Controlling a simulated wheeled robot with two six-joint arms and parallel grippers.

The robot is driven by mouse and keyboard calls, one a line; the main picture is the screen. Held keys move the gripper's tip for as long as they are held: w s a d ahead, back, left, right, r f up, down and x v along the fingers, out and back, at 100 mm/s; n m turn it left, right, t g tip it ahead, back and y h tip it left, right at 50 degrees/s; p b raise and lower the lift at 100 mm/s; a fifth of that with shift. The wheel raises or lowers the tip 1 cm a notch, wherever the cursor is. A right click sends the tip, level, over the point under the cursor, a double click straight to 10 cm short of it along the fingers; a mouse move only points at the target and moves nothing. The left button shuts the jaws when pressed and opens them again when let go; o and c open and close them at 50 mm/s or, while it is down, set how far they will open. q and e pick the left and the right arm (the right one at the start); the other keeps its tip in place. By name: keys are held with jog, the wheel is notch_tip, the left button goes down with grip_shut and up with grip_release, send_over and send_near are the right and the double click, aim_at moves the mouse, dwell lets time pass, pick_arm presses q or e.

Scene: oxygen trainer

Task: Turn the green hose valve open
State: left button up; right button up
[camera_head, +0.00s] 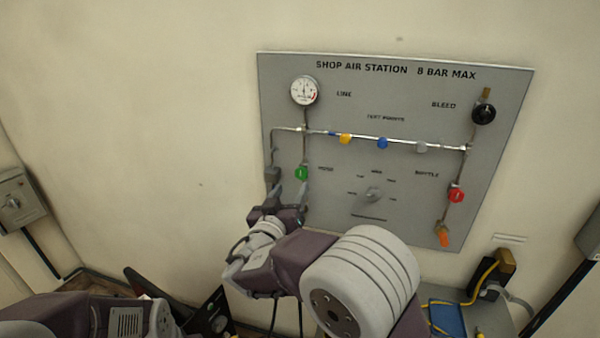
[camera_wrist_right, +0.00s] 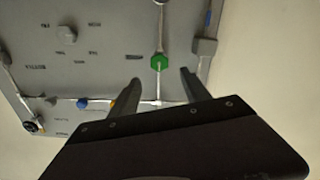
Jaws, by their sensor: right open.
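The green hose valve (camera_head: 301,173) is a small green knob on a vertical pipe, below the line gauge and left of the HOSE label. It also shows in the right wrist view (camera_wrist_right: 158,62), where the panel appears upside down. My right gripper (camera_head: 288,193) is open just below the valve in the head view. In the wrist view its two fingers (camera_wrist_right: 161,79) are spread, with the green knob seen between and beyond their tips. I see no contact with the knob. My left arm shows at the lower left, but I cannot make out its gripper.
The grey panel (camera_head: 330,215) on the wall carries a gauge (camera_head: 304,90), a black bleed knob (camera_head: 484,113), a red bottle valve (camera_head: 456,194) and a central dial (camera_head: 373,194). A grey block (camera_head: 272,175) sits close left of the green valve. A blue tray (camera_head: 448,319) is lower right.

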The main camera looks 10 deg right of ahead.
aim_at(300, 174)
jog(key=p+x, duration=0.3)
jog(key=x, duration=0.5)
jog(key=shift+p, duration=0.3)
jog(key=shift+w+d, duration=0.2)
jog(key=shift+w, duration=0.05)
jog(key=shift+f, duration=0.1)
